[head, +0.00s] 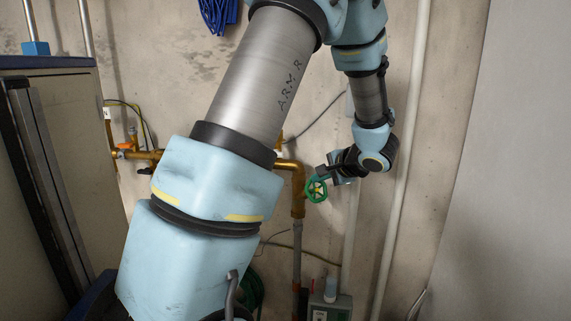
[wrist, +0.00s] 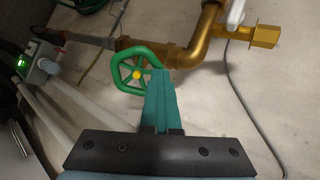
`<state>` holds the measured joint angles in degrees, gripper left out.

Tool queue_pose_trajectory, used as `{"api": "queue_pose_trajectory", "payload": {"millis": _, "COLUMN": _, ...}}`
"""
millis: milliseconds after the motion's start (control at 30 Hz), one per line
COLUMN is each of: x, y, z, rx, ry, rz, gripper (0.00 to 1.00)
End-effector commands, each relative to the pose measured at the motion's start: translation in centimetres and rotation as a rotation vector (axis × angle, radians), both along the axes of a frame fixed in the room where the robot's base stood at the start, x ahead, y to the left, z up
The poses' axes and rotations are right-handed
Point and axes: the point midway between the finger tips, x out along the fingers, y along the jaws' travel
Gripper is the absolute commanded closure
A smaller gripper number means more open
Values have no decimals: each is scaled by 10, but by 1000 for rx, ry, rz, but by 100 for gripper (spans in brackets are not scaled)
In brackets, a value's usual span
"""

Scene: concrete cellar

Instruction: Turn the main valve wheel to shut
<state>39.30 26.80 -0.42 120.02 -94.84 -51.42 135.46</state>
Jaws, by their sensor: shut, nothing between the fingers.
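The main valve wheel (head: 316,190) is a small green spoked handwheel on a brass pipe (head: 298,195) in the head view. In the wrist view the wheel (wrist: 118,72) shows its spokes and a yellow hub. My gripper (wrist: 158,74) is shut and empty, its teal fingers together. The fingertips overlap the wheel's right rim in that view; whether they touch it I cannot tell. In the head view my gripper (head: 322,174) is small and dark, just above and right of the wheel, and its fingertips are hard to make out.
Brass pipework (head: 145,155) runs along the concrete wall, partly behind my arm. A white pipe (head: 405,140) stands right of the wheel. A grey box (head: 331,306) is low on the wall; it also shows in the wrist view (wrist: 42,68). A cabinet (head: 70,170) stands at left.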

Motion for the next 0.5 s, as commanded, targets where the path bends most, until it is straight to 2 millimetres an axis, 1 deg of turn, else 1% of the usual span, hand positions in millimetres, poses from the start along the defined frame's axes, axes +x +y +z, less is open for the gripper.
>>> {"api": "queue_pose_trajectory", "payload": {"millis": 33, "x": 3, "y": 11, "z": -9, "rx": 27, "ry": 22, "rz": 5, "gripper": 100}}
{"api": "queue_pose_trajectory", "payload": {"millis": 300, "x": 8, "y": 3, "z": -9, "rx": 237, "ry": 146, "rz": -158, "gripper": 100}}
{"api": "queue_pose_trajectory", "payload": {"millis": 500, "x": 9, "y": 2, "z": -9, "rx": 275, "ry": 169, "rz": -189, "gripper": 100}}
